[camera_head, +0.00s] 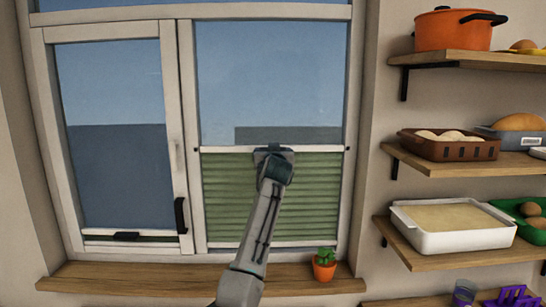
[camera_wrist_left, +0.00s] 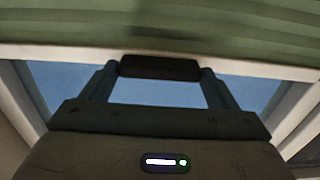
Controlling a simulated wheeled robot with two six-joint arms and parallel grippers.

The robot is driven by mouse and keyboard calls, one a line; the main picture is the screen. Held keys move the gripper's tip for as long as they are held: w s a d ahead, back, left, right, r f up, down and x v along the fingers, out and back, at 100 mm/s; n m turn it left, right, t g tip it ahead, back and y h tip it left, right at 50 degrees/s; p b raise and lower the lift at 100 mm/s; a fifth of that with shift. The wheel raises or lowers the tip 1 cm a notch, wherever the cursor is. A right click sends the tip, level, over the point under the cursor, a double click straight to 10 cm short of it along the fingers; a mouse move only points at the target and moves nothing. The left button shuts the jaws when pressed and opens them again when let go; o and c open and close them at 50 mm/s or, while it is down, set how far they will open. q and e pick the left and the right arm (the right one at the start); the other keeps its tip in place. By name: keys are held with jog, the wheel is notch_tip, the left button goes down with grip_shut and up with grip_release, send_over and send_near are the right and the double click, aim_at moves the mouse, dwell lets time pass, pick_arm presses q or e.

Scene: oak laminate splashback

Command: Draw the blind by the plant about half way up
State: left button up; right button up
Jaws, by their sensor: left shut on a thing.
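The green pleated blind (camera_head: 315,195) covers the lower part of the right-hand window pane, above the plant. Its white top rail (camera_head: 325,149) runs level, a little below the middle of the pane, with bare glass above. The potted plant (camera_head: 324,266) stands on the sill below it, in an orange pot. My left gripper (camera_head: 273,154) is at the middle of the rail. In the left wrist view its fingers are shut around the dark tab (camera_wrist_left: 160,67) on the rail; in the head view the gripper hides this tab. My right gripper is out of view.
The left-hand window has its own rail with a dark tab (camera_head: 126,236) low down, and a black window handle (camera_head: 181,215). The wooden sill (camera_head: 150,280) is bare left of my arm. Wall shelves (camera_head: 465,161) with food and pots stand at right.

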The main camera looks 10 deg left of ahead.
pick_arm(q)
jog(key=shift+r, duration=0.1)
jog(key=o, duration=1.3)
jog(key=b+v, duration=0.5)
jog(key=v, duration=0.5)
jog(key=shift+s, duration=0.4)
